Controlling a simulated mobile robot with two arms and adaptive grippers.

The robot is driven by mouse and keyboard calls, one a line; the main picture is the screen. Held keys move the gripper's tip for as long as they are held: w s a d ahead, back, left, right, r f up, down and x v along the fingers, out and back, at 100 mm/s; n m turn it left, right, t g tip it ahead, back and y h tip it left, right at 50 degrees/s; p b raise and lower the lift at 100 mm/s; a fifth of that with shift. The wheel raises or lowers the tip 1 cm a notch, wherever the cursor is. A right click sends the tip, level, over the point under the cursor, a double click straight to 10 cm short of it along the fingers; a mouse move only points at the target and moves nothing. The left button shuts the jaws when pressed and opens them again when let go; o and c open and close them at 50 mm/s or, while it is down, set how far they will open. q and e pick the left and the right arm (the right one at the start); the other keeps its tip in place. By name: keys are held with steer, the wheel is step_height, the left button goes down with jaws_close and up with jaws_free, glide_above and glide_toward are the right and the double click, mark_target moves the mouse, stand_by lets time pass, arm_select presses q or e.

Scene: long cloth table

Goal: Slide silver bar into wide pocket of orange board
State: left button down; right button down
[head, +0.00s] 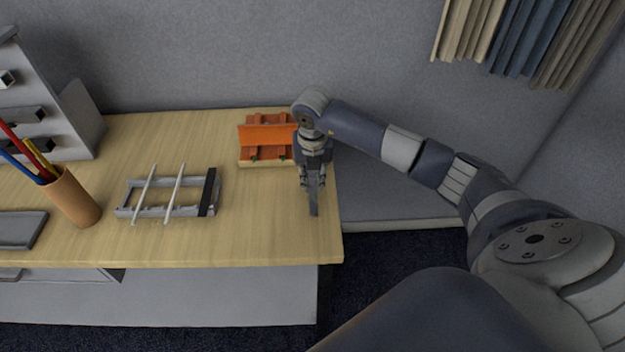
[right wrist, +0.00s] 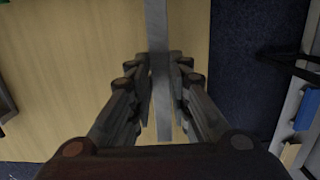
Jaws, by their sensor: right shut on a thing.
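My right gripper (head: 312,182) points down over the right end of the table, just in front and to the right of the orange board. It is shut on the silver bar (head: 314,203), whose lower part sticks out below the fingers. In the right wrist view the bar (right wrist: 156,25) runs lengthwise between the fingertips of the right gripper (right wrist: 165,75). The orange board (head: 266,135) stands at the back right of the table; my right arm hides its right edge. Its pockets are too small to tell apart. My left gripper is not in view.
A grey rack (head: 150,210) with two light rods across it stands left of the board. A tan cup (head: 73,197) of coloured pencils and a grey shelf unit (head: 75,115) are further left. The table (head: 255,225) is clear in front of the board.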

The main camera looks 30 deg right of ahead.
steer(key=shift+w+d+b, duration=0.7)
steer(key=shift+w, duration=0.4)
steer(key=shift+w+d+b, duration=0.65)
steer(key=shift+w+b, duration=0.1)
steer(key=shift+w, duration=0.35)
steer(key=shift+w+d+b, duration=0.7)
steer(key=shift+w, duration=0.4)
steer(key=shift+s+a+r, duration=0.1)
steer(key=shift+s, duration=0.05)
steer(key=shift+s+a+p, duration=0.55)
steer(key=shift+s+p, duration=0.2)
steer(key=shift+s, duration=0.15)
steer(key=shift+s+a+p, duration=0.35)
steer(key=shift+s+a, duration=0.15)
steer(key=shift+s, duration=0.35)
steer(key=shift+s+a+p, duration=0.4)
steer(key=shift+s+a, duration=0.1)
steer(key=shift+s, duration=0.3)
steer(key=shift+s+a+p, duration=0.35)
steer(key=shift+s+a, duration=0.15)
steer(key=shift+s, duration=0.35)
steer(key=shift+b, duration=0.35)
steer(key=shift+w+d+b, duration=0.35)
steer(key=shift+w, duration=0.3)
